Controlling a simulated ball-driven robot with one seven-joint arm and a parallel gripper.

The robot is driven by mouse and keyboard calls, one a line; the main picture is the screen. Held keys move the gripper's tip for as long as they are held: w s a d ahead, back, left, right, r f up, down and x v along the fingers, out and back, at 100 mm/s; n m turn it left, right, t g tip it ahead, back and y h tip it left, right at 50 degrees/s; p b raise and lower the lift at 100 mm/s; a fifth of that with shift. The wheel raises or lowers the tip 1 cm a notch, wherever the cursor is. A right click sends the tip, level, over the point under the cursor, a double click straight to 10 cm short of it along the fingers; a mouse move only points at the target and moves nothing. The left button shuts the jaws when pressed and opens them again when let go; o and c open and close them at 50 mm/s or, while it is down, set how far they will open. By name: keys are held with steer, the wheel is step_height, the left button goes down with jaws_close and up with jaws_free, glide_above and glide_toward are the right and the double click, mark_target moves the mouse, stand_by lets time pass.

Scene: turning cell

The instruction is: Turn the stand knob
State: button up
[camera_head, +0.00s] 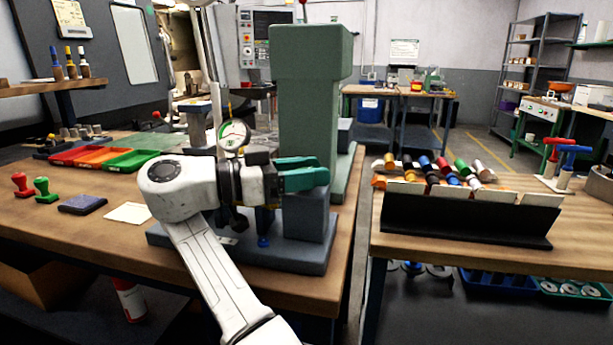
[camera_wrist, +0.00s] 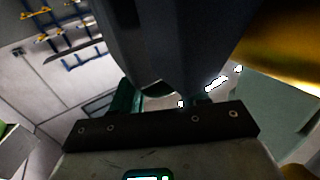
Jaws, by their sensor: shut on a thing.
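A green press-like stand (camera_head: 305,100) with a grey block (camera_head: 308,215) and a dark grey base (camera_head: 290,255) stands on the near wooden bench. My gripper (camera_head: 303,174) reaches in from the left at the upper part of the grey block, its teal fingers pointing right. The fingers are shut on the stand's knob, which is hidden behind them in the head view. In the wrist view my gripper (camera_wrist: 165,105) shows teal fingers on both sides of a dark grey stand part (camera_wrist: 165,45); the knob itself cannot be made out. A round dial gauge (camera_head: 233,135) is just behind my wrist.
Red, orange and green trays (camera_head: 105,155), stamps (camera_head: 22,184), an ink pad (camera_head: 82,204) and paper (camera_head: 129,213) lie left. The right-hand bench (camera_head: 400,250) holds a black rack (camera_head: 465,218) with colored rolls. A gap separates the benches.

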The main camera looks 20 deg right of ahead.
stand_by(0.4)
steer(key=o, duration=0.9)
steer(key=shift+w+a+b, duration=0.2)
steer(key=shift+a, duration=1.6)
steer(key=shift+w+a+b, duration=0.15)
steer(key=shift+a, duration=1.65)
steer(key=shift+w+a+b, duration=0.2)
steer(key=shift+a, duration=1.6)
